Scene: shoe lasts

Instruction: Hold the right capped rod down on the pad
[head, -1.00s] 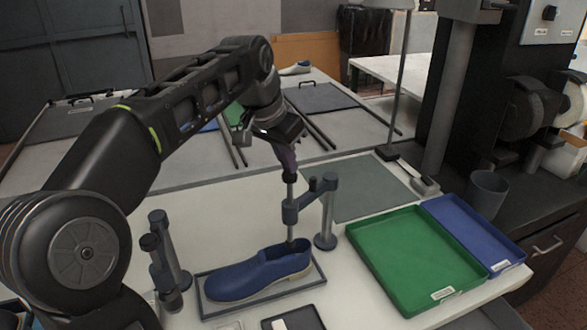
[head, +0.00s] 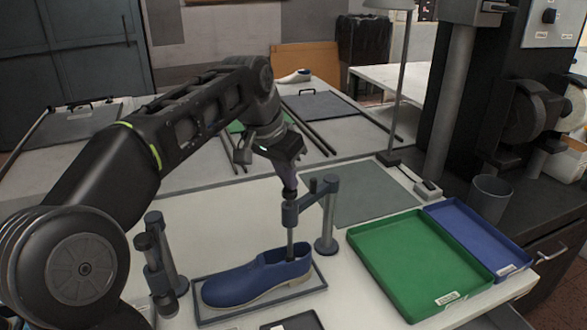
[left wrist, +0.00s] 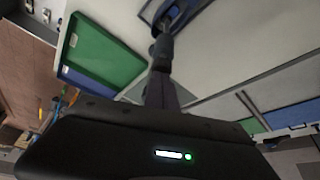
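The right capped rod (head: 290,235) stands upright in the arm of the right post (head: 326,225), its dark cap (head: 289,199) close above that arm. Its lower end goes into the heel opening of the blue shoe (head: 255,279); the pad it would meet there is hidden. My left gripper (head: 288,181) is above the rod, pointing down. Its fingers look shut, with their tips at the top of the cap. In the left wrist view the gripper (left wrist: 161,75) shows as one narrow block meeting the cap (left wrist: 163,46). My right gripper is not in view.
A second post with a capped rod (head: 147,245) stands left of the shoe. The shoe sits on a dark-rimmed tray (head: 315,287). A green tray (head: 415,262) and a blue tray (head: 478,238) lie to the right. A grey-green mat (head: 362,190) lies behind.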

